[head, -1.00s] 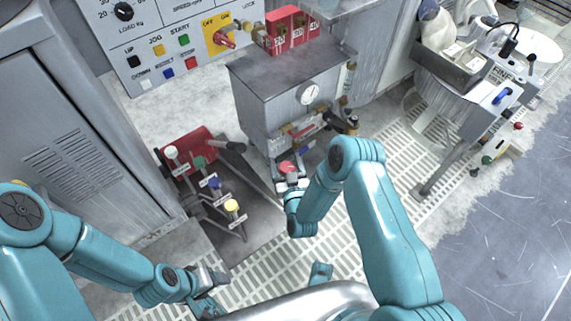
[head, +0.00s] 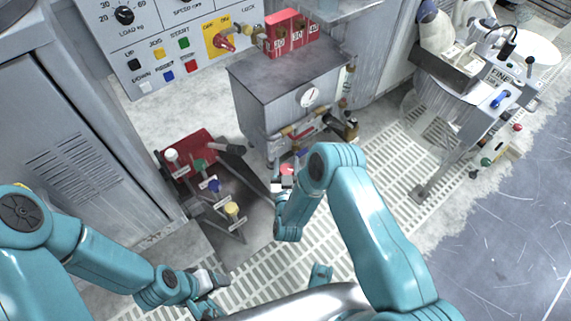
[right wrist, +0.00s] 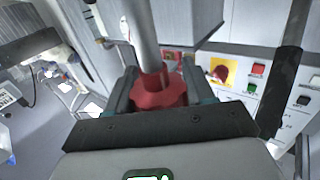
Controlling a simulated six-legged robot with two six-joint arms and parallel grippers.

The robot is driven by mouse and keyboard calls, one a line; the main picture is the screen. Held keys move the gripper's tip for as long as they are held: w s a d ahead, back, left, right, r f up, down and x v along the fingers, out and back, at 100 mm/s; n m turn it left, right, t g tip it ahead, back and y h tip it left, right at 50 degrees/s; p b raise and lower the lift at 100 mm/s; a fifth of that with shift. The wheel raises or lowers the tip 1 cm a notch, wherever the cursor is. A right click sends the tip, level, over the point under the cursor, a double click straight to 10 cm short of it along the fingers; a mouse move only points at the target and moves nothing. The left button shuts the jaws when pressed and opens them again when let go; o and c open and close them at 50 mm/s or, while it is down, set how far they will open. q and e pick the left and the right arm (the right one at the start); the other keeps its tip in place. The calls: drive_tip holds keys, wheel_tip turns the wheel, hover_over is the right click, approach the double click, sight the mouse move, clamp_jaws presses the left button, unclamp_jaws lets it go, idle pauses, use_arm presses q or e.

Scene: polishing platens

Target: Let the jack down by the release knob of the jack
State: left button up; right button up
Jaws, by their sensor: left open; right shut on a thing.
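The red release knob (head: 287,169) shows beside the front of the grey cabinet with the round gauge, partly covered by my right gripper (head: 284,183). In the right wrist view the red knob (right wrist: 158,93) sits on a grey stem between the two fingers of my right gripper (right wrist: 160,88), which is shut on it. I cannot tell the rest of the jack clearly from the parts around the knob. My left gripper (head: 209,293) is open, low at the left of the head view, away from the knob.
Levers with white, green, blue and yellow (head: 232,208) knobs stand left of my right gripper, near a red block (head: 193,145) with a black handle. The grey cabinet (head: 272,98) stands behind the knob.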

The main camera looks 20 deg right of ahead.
drive_tip(key=m+g+h, duration=0.1)
drive_tip(key=h, duration=0.1)
drive_tip(key=shift+m+h, duration=0.3)
drive_tip(key=shift+m, duration=0.1)
drive_tip(key=m+h, duration=0.1)
drive_tip(key=g+h, duration=0.1)
drive_tip(key=shift+s+d+f+m+h+b, duration=0.1)
drive_tip(key=shift+s+d+m+h+b, duration=0.05)
drive_tip(key=shift+m+h+b, duration=0.2)
drive_tip(key=m+g+h+b, duration=0.2)
drive_tip(key=m+g+h, duration=0.1)
drive_tip(key=shift+s+d+f, duration=0.1)
drive_tip(key=shift+s+d, duration=0.05)
drive_tip(key=shift+d, duration=0.05)
drive_tip(key=shift+s+d+m+g+h+b, duration=0.15)
drive_tip(key=shift+m+g+h+b, duration=0.5)
drive_tip(key=shift+g, duration=0.55)
drive_tip(key=o, duration=1)
drive_tip(key=shift+r, duration=0.2)
drive_tip(key=shift+c, duration=0.2)
